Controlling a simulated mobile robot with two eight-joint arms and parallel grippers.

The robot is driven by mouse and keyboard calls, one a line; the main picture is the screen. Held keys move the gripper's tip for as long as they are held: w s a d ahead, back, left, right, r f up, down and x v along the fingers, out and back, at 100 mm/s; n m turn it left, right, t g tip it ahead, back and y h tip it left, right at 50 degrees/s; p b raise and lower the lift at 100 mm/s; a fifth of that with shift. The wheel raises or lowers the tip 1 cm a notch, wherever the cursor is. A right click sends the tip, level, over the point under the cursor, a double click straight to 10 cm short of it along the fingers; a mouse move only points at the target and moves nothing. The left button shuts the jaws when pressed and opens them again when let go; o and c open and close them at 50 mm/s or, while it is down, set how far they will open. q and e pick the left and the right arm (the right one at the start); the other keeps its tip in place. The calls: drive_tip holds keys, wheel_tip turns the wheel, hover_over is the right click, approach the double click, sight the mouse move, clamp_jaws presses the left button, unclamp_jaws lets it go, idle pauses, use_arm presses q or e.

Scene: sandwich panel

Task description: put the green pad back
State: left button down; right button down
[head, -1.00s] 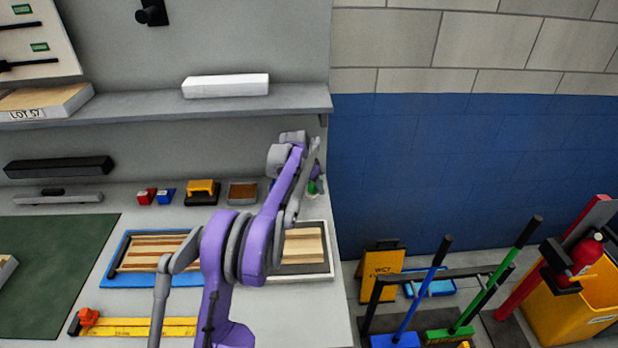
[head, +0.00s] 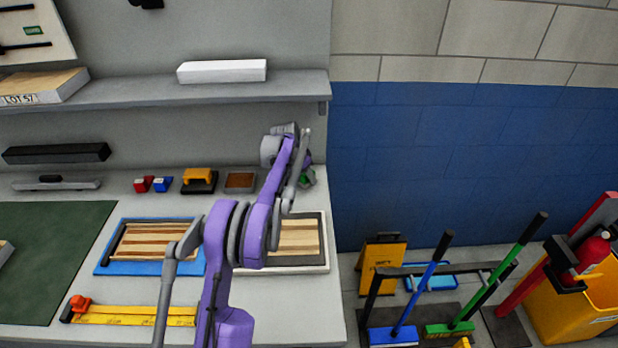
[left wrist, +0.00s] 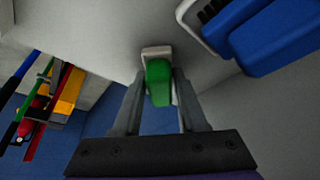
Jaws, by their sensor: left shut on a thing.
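The green pad (left wrist: 158,84) is between the fingers of my left gripper (left wrist: 157,98) in the left wrist view. The gripper is shut on it. A pale piece (left wrist: 156,52) shows just beyond the pad; I cannot tell whether it is part of the pad or a separate holder. In the head view the left gripper (head: 305,172) is at the back right corner of the bench, and a bit of green shows there, mostly hidden by my purple arm. I cannot tell whether the pad touches the bench. My right gripper is not in view.
A shelf (head: 130,95) overhangs behind. Striped panels lie in a blue tray (head: 150,268) and white tray (head: 290,269).

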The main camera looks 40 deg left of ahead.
use_arm(q)
drive_tip(key=c, duration=0.9)
unclamp_jaws()
drive_tip(key=shift+a+f, duration=0.1)
drive_tip(key=o, duration=0.4)
drive_tip(key=shift+d, duration=0.2)
drive_tip(key=shift+o, duration=0.2)
drive_tip(key=shift+a, duration=0.1)
